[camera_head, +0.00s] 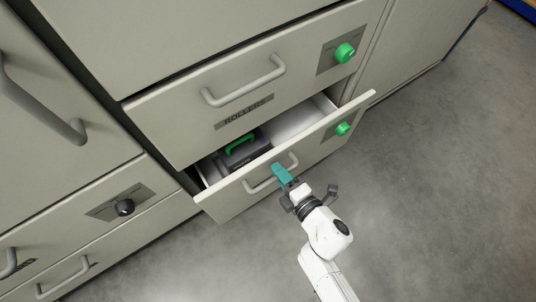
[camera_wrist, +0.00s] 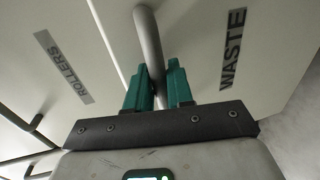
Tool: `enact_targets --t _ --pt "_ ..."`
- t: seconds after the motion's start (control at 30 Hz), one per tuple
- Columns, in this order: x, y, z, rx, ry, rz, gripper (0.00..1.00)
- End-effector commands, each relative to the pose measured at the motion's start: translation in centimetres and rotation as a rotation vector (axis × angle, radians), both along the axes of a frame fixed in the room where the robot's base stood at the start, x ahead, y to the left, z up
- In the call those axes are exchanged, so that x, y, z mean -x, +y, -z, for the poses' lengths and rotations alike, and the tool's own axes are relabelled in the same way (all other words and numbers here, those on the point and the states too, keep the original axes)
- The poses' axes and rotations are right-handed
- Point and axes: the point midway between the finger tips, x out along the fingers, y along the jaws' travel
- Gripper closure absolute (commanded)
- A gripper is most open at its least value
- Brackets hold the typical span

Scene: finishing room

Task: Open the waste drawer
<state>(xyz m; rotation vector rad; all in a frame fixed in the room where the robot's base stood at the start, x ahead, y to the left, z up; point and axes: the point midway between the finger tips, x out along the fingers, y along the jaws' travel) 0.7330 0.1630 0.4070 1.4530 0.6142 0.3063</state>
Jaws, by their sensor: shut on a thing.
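The waste drawer (camera_head: 228,200) is the light grey drawer below the one marked ROLLERS. It is pulled part way out, and its inside shows. Its label WASTE (camera_wrist: 232,50) reads clearly in the wrist view. My gripper (camera_head: 282,174) is at the front of this drawer, with its teal fingers on the grey bar handle (camera_head: 257,186). In the wrist view my gripper (camera_wrist: 154,88) has one finger on each side of the handle (camera_wrist: 148,38) and is shut on it. Part of the handle is hidden by the fingers.
Inside the drawer is a dark box (camera_head: 247,154) with a green handle. The closed rollers drawer (camera_head: 185,125) is right above, with a bar handle and a green knob (camera_head: 344,53). Other drawers with handles are at the left. Bare concrete floor (camera_head: 430,200) is open at the right.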

Motion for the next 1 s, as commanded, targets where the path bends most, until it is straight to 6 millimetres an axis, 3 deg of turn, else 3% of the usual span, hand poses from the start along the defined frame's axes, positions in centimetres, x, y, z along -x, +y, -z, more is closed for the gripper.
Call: enact_targets --t 0.1,0.6,0.8,1.0 --pt "3.1 -2.1 0.2 0.002 0.007 0.003 1.0" --pt "14.2 -9.6 0.1 0.003 0.007 0.003 1.0" --pt "17.4 -11.8 0.1 0.002 0.004 0.002 1.0" --pt "19.3 -13.0 0.1 0.002 0.004 0.001 1.0"
